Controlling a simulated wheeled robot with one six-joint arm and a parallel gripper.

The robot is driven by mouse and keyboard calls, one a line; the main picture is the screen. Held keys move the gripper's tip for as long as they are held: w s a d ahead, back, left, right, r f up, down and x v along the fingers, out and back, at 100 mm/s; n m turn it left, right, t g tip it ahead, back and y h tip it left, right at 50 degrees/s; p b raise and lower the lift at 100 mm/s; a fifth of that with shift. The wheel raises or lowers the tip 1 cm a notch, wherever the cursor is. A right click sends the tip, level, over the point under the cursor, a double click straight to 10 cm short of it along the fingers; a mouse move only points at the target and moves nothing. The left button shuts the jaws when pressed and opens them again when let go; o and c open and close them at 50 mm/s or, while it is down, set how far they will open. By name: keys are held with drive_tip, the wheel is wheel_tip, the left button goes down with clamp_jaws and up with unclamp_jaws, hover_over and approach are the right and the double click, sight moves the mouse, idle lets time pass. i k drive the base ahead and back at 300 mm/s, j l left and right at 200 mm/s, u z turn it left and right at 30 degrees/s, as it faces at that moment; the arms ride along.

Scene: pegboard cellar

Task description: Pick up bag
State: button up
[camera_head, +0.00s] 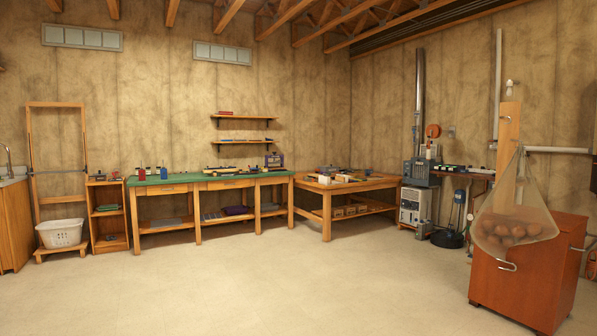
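A see-through mesh bag (514,208) is at the right of the head view. Its top is narrow, and its wide bottom bulges with several round brown items. It is in front of an upright wooden board (508,125) and overlaps the top and front of a reddish-brown cabinet (517,288). I cannot tell whether it hangs or rests on the cabinet. My gripper is not in view.
The pale floor (270,295) is clear across the middle. A green-topped workbench (180,187) and a wooden table (345,186) stand along the back. A white basket (60,234) is at the left. Machines and a black coil (447,239) stand left of the cabinet.

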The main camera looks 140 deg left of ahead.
sight(141, 172)
drive_tip(key=u, duration=5.45)
drive_tip(key=i, duration=5.25)
drive_tip(key=l+z, duration=0.05)
drive_tip(key=l, duration=0.25)
